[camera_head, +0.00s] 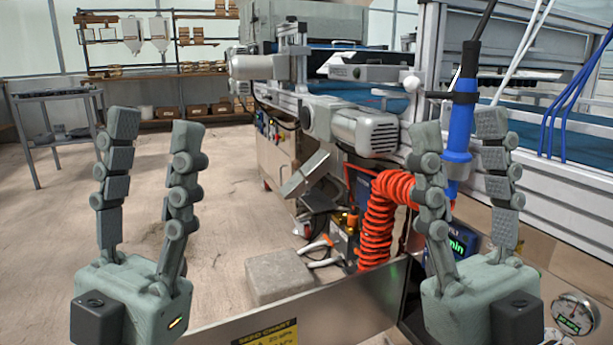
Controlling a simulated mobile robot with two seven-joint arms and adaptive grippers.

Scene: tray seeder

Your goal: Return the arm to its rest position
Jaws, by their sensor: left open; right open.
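My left gripper (155,130) stands upright at the lower left, fingers pointing up. It is open, with nothing between the fingers. My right gripper (457,133) stands upright at the lower right, also open. A blue hand tool (461,125) hangs behind the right gripper and shows between its fingers. It looks farther back than the fingers, though I cannot tell the exact gap. Both arms below the grippers are mostly out of view.
The seeder machine (365,132) with its motors fills the middle and right. An orange coiled hose (377,225) hangs beside the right gripper. A metal panel (340,308) and a pressure gauge (574,315) are in front. A grey cart (57,97) stands at left; the floor there is clear.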

